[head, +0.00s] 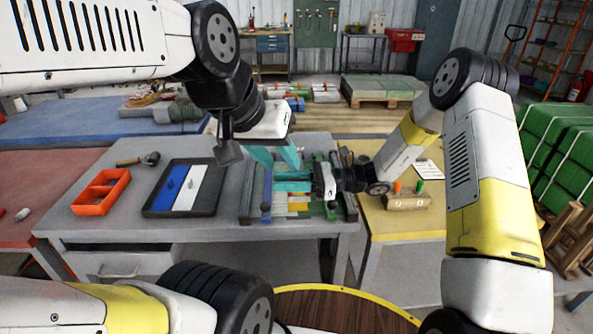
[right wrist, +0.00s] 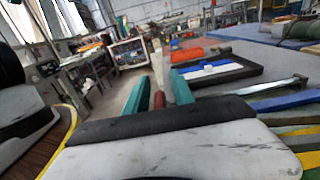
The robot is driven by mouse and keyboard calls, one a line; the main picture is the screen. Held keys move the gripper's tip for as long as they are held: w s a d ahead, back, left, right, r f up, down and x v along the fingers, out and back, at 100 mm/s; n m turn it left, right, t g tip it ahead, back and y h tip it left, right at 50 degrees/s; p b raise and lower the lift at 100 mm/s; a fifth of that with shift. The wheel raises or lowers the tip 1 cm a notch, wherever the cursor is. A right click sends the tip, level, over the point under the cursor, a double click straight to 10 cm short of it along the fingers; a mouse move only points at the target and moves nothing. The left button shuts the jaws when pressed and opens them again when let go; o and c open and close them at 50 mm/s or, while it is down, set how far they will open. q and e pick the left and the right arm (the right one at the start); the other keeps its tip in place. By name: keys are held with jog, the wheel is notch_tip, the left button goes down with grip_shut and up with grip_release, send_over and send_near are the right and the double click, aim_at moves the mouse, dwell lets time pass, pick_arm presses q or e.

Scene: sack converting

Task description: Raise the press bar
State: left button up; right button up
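The press fixture (head: 247,205) sits on the grey table, with blue, green and yellow strips and metal rails, a blue knob (head: 266,211) and a green knob (head: 331,210). I cannot pick out the press bar for certain; arms and fingers cover part of the fixture. My right gripper (head: 280,181) reaches in from the right, low over it, teal fingers pointing left. In the right wrist view its fingers (right wrist: 158,93) are apart; a reddish shape shows between them, depth unclear. My left gripper (head: 276,156) hangs above the fixture's back left, teal fingers apart and empty.
Left of the fixture lie a dark tray (head: 151,209) with blue and white pieces, an orange divided box (head: 82,207) and a hammer (head: 140,160). On the right, a yellow table (head: 400,228) carries a wooden block (head: 405,203) with coloured pegs.

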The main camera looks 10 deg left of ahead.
grip_shut()
dwell(1.2)
